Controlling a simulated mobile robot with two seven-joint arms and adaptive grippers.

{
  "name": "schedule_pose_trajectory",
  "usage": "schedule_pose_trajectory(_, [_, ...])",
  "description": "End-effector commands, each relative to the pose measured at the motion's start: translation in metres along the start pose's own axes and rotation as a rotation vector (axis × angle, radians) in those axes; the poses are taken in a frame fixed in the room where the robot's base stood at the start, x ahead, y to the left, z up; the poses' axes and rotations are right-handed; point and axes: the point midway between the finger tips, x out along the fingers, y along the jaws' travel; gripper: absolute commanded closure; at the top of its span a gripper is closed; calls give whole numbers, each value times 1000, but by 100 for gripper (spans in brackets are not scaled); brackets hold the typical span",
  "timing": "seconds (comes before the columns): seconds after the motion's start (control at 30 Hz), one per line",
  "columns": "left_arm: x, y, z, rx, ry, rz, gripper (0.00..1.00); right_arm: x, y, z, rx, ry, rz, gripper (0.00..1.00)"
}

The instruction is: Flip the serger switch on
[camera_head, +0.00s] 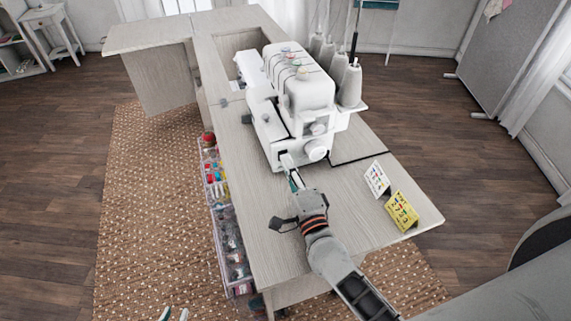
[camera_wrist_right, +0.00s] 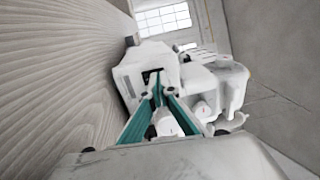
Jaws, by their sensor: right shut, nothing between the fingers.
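The white serger (camera_head: 303,92) stands on the wooden sewing cabinet, with thread cones at its back. It also shows in the right wrist view (camera_wrist_right: 190,75). My right gripper (camera_head: 289,168) is shut and empty, its fingertips at the serger's near lower end, beside a round white handwheel (camera_head: 317,150). In the right wrist view the teal fingers (camera_wrist_right: 157,88) meet in front of a dark switch recess (camera_wrist_right: 149,75) on the serger's end face. I cannot tell whether they touch the switch or which way it is set. My left gripper (camera_head: 174,314) shows only two separated fingertips at the bottom edge.
The cabinet top (camera_head: 262,215) is clear left of my right arm. Two small cards, white (camera_head: 377,179) and yellow (camera_head: 402,211), stand at its right. Clear bins of sewing supplies (camera_head: 222,205) line its left side. A patterned rug (camera_head: 150,200) lies on the floor.

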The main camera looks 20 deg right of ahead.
Motion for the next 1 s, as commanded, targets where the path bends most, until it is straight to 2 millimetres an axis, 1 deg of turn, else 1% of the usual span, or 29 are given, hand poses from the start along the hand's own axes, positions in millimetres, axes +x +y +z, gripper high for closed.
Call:
schedule_pose_trajectory(0.37, [-1, 0, -1, 1, 0, 0, 77, 1, -1, 0, 0, 0, 0, 100])
schedule_pose_trajectory(0.53, [-9, -4, -20, 4, 12, -4, 77, 11, -9, 0, -3, -2, -3, 100])
schedule_pose_trajectory(0.57, [-7, -3, -16, 3, 12, -3, 77, 9, -6, 0, 0, -1, -3, 100])
schedule_pose_trajectory(0.73, [-6, -3, -16, 1, 14, -3, 77, 8, -3, 0, 0, 0, -1, 100])
schedule_pose_trajectory(1.0, [-8, -4, -19, 2, 12, -3, 77, 7, -7, 3, 1, 0, -2, 100])
